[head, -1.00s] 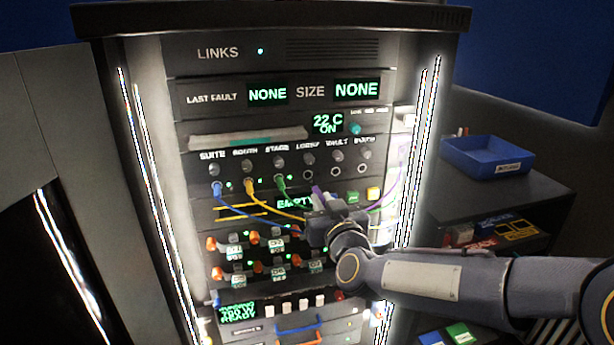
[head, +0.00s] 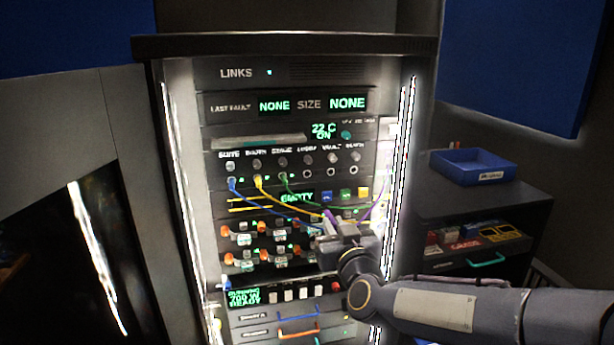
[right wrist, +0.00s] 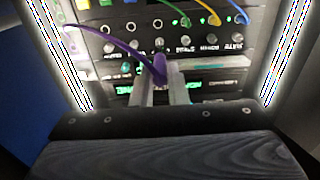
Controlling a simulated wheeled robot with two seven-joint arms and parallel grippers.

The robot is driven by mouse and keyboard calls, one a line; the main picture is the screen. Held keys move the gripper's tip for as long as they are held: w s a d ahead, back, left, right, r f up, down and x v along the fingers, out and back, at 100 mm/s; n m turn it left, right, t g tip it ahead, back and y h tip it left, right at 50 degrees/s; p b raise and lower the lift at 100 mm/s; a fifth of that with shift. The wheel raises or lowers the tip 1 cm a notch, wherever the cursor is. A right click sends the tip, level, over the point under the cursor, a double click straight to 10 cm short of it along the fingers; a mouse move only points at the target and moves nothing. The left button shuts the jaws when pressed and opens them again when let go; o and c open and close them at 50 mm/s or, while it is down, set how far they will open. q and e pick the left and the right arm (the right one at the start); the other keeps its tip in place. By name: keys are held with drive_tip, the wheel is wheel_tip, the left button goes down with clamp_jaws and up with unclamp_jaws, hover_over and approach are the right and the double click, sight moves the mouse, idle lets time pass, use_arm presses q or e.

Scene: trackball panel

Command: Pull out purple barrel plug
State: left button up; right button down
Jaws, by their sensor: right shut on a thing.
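The purple barrel plug (head: 330,220) is in my right gripper (head: 335,232), in front of the rack below the row of sockets. It is clear of the sockets. In the right wrist view the plug (right wrist: 160,72) sits between the two fingers of the right gripper (right wrist: 161,88), which are shut on it. Its purple cable (right wrist: 110,42) curves off to the left there. In the head view the purple cable (head: 374,208) runs up the rack's right side. The socket row (head: 307,173) has blue, yellow and green plugs at left and open sockets to the right. My left gripper is not in view.
The rack (head: 290,45) has glowing strips along both sides. Orange-capped knobs (head: 227,257) and white buttons (head: 288,296) sit below the cables. A blue tray (head: 470,167) stands on a dark cabinet at right. Blue and yellow cables (head: 285,209) hang close to the gripper.

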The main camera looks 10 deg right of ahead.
drive_tip(key=w, duration=1.2)
drive_tip(key=shift+w, duration=0.4)
